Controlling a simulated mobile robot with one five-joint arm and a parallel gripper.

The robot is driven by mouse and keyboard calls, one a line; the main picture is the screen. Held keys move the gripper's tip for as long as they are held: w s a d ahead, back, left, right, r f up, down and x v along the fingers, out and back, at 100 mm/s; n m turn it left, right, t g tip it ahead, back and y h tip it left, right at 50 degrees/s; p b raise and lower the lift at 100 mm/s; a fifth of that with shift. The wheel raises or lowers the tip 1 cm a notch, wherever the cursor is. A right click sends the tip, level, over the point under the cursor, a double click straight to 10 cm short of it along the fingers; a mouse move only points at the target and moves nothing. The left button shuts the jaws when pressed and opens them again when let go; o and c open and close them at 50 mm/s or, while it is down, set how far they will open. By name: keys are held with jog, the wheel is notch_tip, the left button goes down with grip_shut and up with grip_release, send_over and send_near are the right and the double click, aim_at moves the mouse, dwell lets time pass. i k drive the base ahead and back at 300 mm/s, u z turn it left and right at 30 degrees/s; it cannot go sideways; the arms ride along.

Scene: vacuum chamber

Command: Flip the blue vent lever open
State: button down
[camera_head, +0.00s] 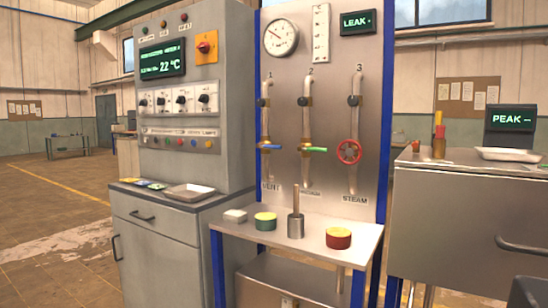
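The blue vent lever (269,147) is on the leftmost pipe (266,115) of the metal panel, above the lettering that reads VENT. It lies roughly level, across the pipe. A green lever (314,150) sits on the middle pipe, and a red round handwheel (349,151) is on the right pipe, above the word STEAM. My gripper is not seen in this view, so its place relative to the lever cannot be told.
A shelf (262,237) below the panel carries a white block (234,216), a green-and-yellow round piece (265,222), a metal cylinder with a rod (296,224) and a red-and-yellow round piece (338,238). A grey control cabinet (157,245) stands left, a metal cart (450,215) right. Open floor lies far left.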

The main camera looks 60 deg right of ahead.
aim_at(265, 146)
jog(key=z, duration=0.15)
jog(key=i, duration=0.9)
jog(key=u, duration=0.05)
